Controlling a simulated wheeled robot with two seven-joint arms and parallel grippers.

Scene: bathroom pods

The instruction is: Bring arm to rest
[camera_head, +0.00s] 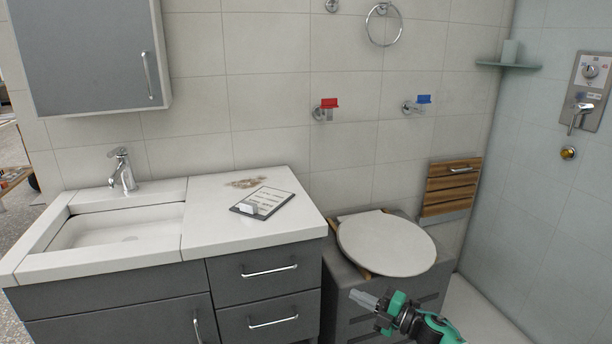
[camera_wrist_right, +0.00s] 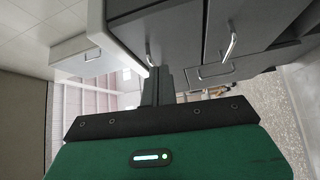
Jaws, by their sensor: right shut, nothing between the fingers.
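My right gripper (camera_head: 364,299) shows at the bottom of the head view, to the right of the middle. Its green and black arm comes in from the lower right. The gripper is shut and empty, in front of the grey box under the round toilet lid. In the right wrist view its dark fingers (camera_wrist_right: 158,88) lie together, with grey drawer fronts and handles beyond them. My left gripper is in neither view.
A vanity with a sink (camera_head: 120,232) stands at the left, with a clipboard (camera_head: 268,199) on its top. The round white toilet lid (camera_head: 386,243) is behind my right gripper. A wooden slatted seat (camera_head: 450,187) is on the wall. Red (camera_head: 329,103) and blue (camera_head: 424,99) tags mark wall fittings.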

